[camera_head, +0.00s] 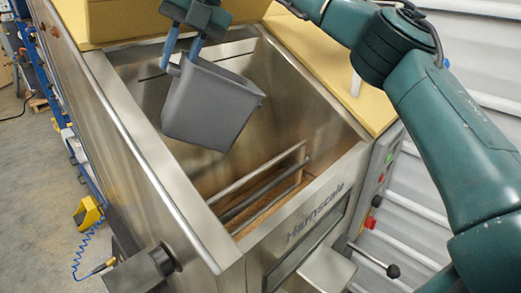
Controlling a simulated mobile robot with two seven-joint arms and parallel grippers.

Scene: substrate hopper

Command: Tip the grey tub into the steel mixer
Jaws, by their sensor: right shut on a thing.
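The grey tub (210,108) hangs over the open top of the steel mixer (135,120), towards its left and back side. It is tilted, its rim sloping down to the right. What the tub holds cannot be made out. My right gripper (183,60) is shut on the tub's rim at its upper left, with blue fingers pointing down. The mixer's inside shows bars across it and a brownish floor low at the front. My left gripper is not in view.
Yellow panels (315,55) border the mixer at the back and right. A lever with a black knob (392,271) and a control strip with buttons stand at the front right. A yellow tool (88,214) with a coiled blue hose is at the left.

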